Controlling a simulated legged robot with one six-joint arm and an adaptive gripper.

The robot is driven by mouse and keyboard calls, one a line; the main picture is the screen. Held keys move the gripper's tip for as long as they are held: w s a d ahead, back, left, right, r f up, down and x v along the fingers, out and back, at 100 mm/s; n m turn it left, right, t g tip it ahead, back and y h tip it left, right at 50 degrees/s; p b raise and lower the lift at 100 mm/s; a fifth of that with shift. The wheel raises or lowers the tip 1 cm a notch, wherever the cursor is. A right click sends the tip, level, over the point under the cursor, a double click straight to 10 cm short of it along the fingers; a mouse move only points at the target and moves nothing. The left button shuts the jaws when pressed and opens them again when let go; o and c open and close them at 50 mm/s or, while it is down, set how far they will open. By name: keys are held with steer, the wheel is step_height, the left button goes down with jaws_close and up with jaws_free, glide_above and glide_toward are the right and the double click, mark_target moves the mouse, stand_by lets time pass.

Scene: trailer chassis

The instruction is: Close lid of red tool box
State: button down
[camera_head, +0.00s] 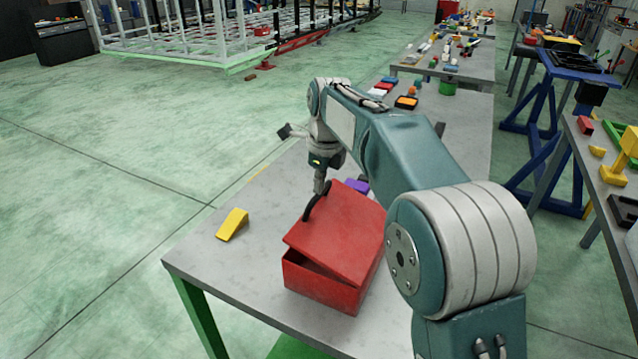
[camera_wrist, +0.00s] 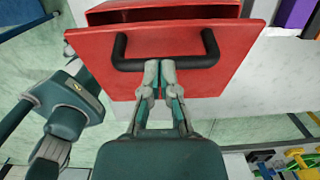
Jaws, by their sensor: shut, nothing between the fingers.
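The red tool box (camera_head: 319,289) stands on the grey table, and its lid (camera_head: 343,236) is tilted, with a dark gap between lid and box at the front left. The lid also shows in the wrist view (camera_wrist: 235,45), with a black handle (camera_wrist: 128,62) across it; the box body (camera_wrist: 165,13) shows at the top. My gripper (camera_wrist: 160,66) has its fingers together at the middle of the handle, over or against it; I cannot tell if they touch. In the head view my gripper (camera_head: 322,190) is at the lid's upper left side, by the handle (camera_head: 316,206).
A yellow wedge (camera_head: 232,224) lies on the grey table (camera_head: 220,268) left of the box. A purple block (camera_head: 357,186) lies just behind the box. Small coloured items lie farther back on the table. The table's front left is clear.

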steer(key=shift+d, duration=0.2)
steer(key=shift+w+a+f, duration=0.1)
steer(key=shift+a+f, duration=0.05)
steer(key=shift+f, duration=0.1)
steer(key=a+f+h, duration=0.1)
steer(key=a+f, duration=0.1)
steer(key=f, duration=0.1)
steer(key=w+a+f+g+h, duration=0.1)
steer(key=shift+f+h, duration=0.2)
steer(key=shift+h, duration=0.1)
steer(key=shift+w+a+f, duration=0.1)
steer(key=shift+a+f, duration=0.05)
steer(key=shift+f, duration=0.2)
